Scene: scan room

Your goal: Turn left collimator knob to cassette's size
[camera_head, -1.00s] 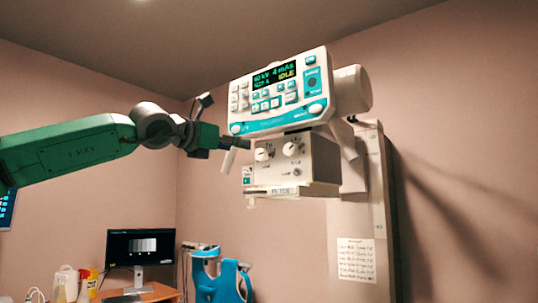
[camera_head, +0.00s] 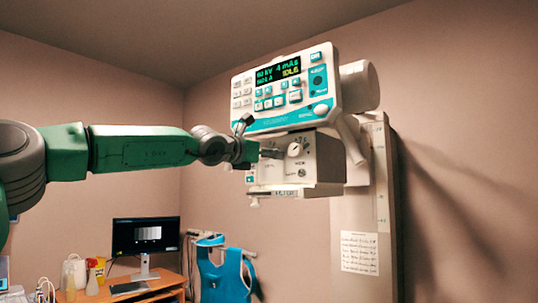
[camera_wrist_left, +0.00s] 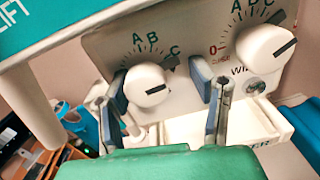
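The collimator box (camera_head: 325,160) hangs under the control panel. In the left wrist view its left knob (camera_wrist_left: 147,84) is white with a dark pointer mark towards the right, below the letter C; A and B are above it. The right knob (camera_wrist_left: 266,48) also shows in the head view (camera_head: 296,149). My left gripper (camera_wrist_left: 160,88) is open, with one finger on each side of the left knob; contact cannot be told. No cassette is identifiable. My right gripper is out of view.
The control panel (camera_head: 283,92) is just above my gripper and reads IDLE. A white handle (camera_wrist_left: 32,100) is at the left in the wrist view. A desk with a monitor (camera_head: 146,236) and a blue apron (camera_head: 224,274) are below.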

